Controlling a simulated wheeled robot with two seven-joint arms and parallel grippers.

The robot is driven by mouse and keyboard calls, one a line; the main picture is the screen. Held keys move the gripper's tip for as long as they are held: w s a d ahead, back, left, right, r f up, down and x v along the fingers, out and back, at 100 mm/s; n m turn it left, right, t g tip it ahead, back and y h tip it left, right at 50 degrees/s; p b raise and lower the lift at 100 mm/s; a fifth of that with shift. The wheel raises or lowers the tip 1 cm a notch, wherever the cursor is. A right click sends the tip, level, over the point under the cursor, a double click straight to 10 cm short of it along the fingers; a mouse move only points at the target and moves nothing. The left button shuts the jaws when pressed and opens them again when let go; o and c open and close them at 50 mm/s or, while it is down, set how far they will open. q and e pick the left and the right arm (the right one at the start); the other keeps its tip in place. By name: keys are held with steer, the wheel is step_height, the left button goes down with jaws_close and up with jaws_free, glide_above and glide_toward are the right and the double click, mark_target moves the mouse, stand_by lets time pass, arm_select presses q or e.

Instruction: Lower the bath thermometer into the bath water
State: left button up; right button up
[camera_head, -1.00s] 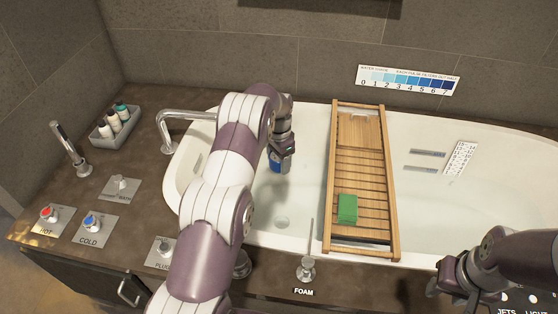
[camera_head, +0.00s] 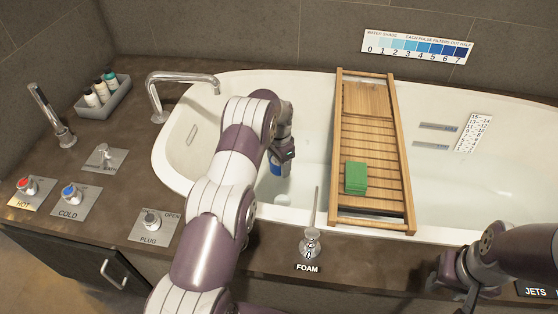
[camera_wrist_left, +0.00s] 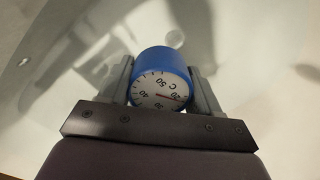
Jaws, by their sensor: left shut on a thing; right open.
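The bath thermometer (camera_wrist_left: 161,80) is blue with a round white dial and a red needle. It sits between the two fingers of my left gripper (camera_wrist_left: 162,88), which is shut on it. In the head view the thermometer (camera_head: 276,168) shows as a small blue piece under my left gripper (camera_head: 282,158), inside the tub (camera_head: 181,160) near its left end. I cannot tell whether it touches the water (camera_head: 300,183). My right gripper (camera_head: 452,290) is open and empty over the counter's front edge at the lower right.
A wooden bath tray (camera_head: 376,215) with a green block (camera_head: 356,178) spans the tub right of my left gripper. A spout (camera_head: 183,78) reaches over the tub's left end. The foam knob (camera_head: 310,243) stands on the front counter, and a bottle caddy (camera_head: 104,98) at the back left.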

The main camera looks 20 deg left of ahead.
arm_select(q)
step_height(320, 180, down, 11)
steer(key=b, duration=0.7)
steer(key=shift+f, duration=0.2)
steer(key=o, duration=1.2)
steer(key=shift+r, duration=0.1)
step_height(320, 180, up, 12)
steer(key=p, duration=0.4)
steer(key=shift+r+p, duration=0.25)
steer(key=shift+p, duration=0.15)
